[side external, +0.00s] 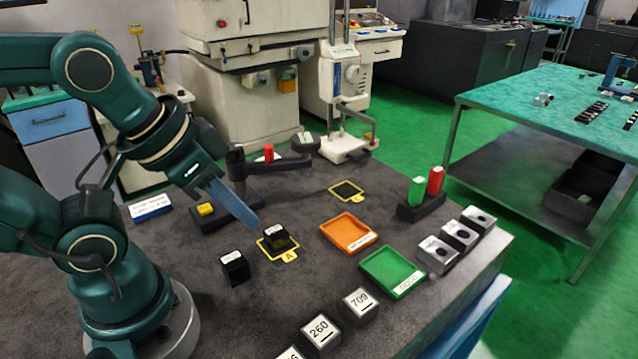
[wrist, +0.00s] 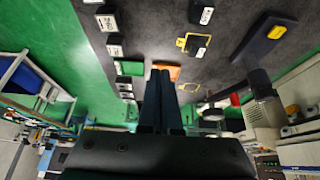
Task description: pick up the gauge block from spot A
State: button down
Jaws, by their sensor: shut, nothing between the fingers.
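Spot A (side external: 289,256) is a yellow outline with an "A" tab on the dark bench. A black block (side external: 275,237) with a white label on top stands on it; I take it to be the gauge block. In the wrist view the block (wrist: 199,46) shows inside the yellow outline, right of my fingers. My gripper (side external: 255,222) is shut and empty, its blue fingers pointing down toward the bench, up and left of the block in the side view and apart from it. In the wrist view the fingertips (wrist: 160,72) lie close together.
A second black block (side external: 235,268) stands beside spot A. An orange tray (side external: 348,251) and a green tray (side external: 366,266) lie to the right. Labelled grey blocks (side external: 322,336) and holed metal blocks (side external: 476,220) line the bench edge. A dark clamp-like fixture (side external: 290,163) stands behind.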

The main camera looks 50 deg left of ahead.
jog(key=shift+c, duration=1.6)
grip_release()
